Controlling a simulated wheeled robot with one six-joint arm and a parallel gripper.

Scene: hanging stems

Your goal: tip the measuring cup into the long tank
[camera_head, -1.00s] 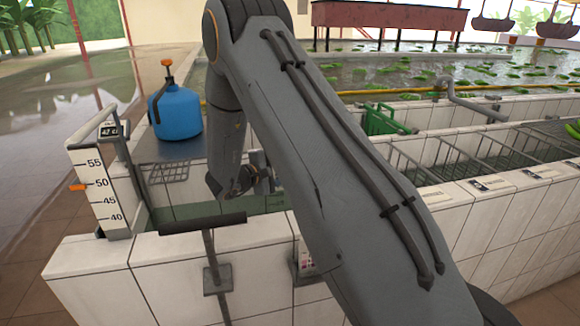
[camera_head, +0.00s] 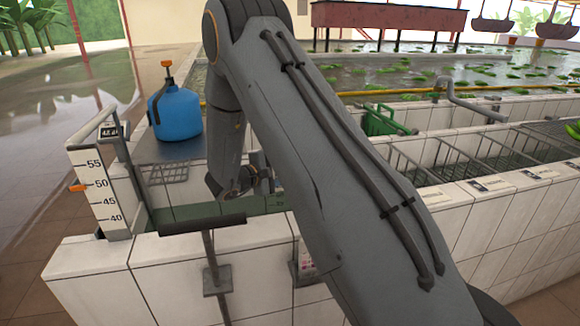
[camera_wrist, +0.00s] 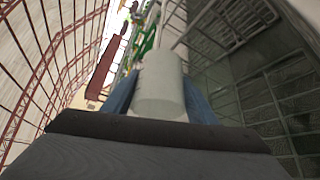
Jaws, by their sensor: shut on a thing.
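My gripper (camera_head: 262,180) is over the near end of a white-tiled tank with greenish water (camera_head: 270,204), partly hidden behind my own arm. In the wrist view a pale, whitish cylinder (camera_wrist: 160,82), which looks like the measuring cup, sits between two blue sides that look like my fingers. My gripper is shut on it. The cup's mouth and any contents cannot be made out. In the wrist view the tilted scene shows wire racks and dark water to the right of the cup. Which basin is the long tank is not certain.
A white level gauge (camera_head: 101,190) with an orange marker stands at the tank's left corner. A blue jug (camera_head: 176,112) stands on a grey ledge behind. A dark bar (camera_head: 202,225) crosses the near wall. Wire racks (camera_head: 458,158) line the tiled trough at right.

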